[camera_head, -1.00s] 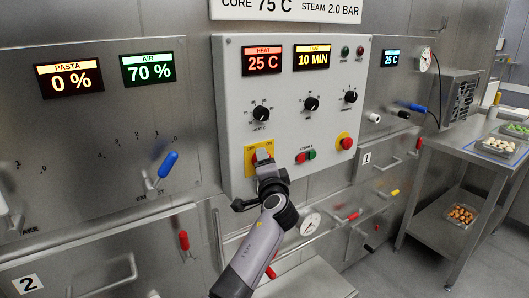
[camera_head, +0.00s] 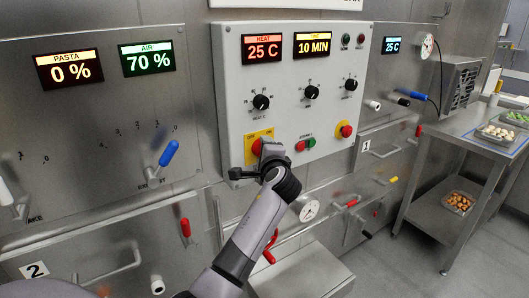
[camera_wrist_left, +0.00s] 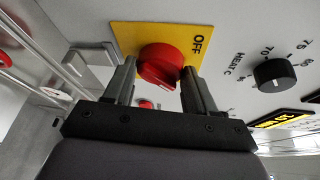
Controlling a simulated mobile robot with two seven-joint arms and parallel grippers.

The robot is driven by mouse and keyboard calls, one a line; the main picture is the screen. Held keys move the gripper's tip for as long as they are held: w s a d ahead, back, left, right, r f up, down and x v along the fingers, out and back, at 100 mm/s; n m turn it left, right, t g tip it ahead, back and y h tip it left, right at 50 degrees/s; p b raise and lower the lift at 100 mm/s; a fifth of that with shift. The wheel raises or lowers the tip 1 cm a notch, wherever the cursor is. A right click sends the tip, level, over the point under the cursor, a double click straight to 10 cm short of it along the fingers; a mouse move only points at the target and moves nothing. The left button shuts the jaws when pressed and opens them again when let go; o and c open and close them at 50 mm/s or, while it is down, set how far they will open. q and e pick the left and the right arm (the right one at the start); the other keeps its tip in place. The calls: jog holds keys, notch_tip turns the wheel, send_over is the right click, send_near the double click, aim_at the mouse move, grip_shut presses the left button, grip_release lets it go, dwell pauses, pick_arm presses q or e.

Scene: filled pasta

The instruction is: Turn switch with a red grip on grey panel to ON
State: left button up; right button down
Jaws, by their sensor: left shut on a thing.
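The grey panel (camera_head: 225,110) is on the wall in the middle of the head view. The switch's red grip (camera_head: 257,147) sits on a yellow plate (camera_head: 250,137) at its lower left, partly hidden by my gripper. In the left wrist view the red grip (camera_wrist_left: 162,62) lies between the two fingers of my left gripper (camera_wrist_left: 160,76), on the yellow plate (camera_wrist_left: 128,35). The word OFF shows to the right of the grip; I cannot read ON there. My left gripper (camera_head: 264,152) also shows in the head view, shut on the grip. My right gripper is out of view.
Beside the switch are red and green buttons (camera_head: 305,145) and a red round button on yellow (camera_head: 346,130). Black knobs (camera_head: 261,102) sit above. A blue-handled lever (camera_head: 169,153) sticks out at left. Pipes and a gauge (camera_head: 309,210) are below. A steel table (camera_head: 465,150) stands at right.

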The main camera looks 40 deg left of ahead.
pick_arm(q)
jog(key=shift+f, duration=0.15)
jog(key=o, duration=1)
jog(key=shift+s+d, duration=0.1)
jog(key=shift+b+v, duration=0.4)
jog(key=shift+v, duration=3.15)
